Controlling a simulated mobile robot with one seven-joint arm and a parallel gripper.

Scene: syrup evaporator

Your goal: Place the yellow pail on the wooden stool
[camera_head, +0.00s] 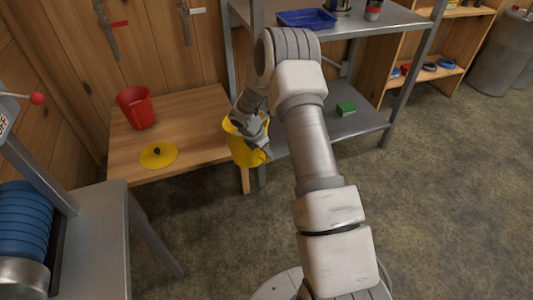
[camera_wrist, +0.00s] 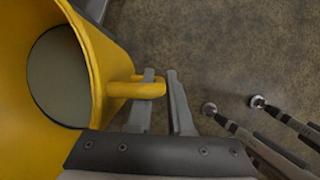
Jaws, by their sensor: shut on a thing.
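The yellow pail (camera_head: 249,153) hangs at my gripper (camera_head: 257,136), by the right edge of a low wooden table that may be the wooden stool (camera_head: 205,128). I see no other stool. In the wrist view the pail (camera_wrist: 105,60) fills the left side, its open mouth and grey inside showing. My gripper (camera_wrist: 165,100) is shut on the pail's side handle, with one finger through the loop and one outside.
A red pail (camera_head: 135,107) and a flat yellow lid with a dark knob (camera_head: 158,155) stand on the wooden table; its right part is bare. A metal shelf (camera_head: 360,123) with a green box (camera_head: 346,108) is just right. A grey metal bench (camera_head: 95,250) is at lower left.

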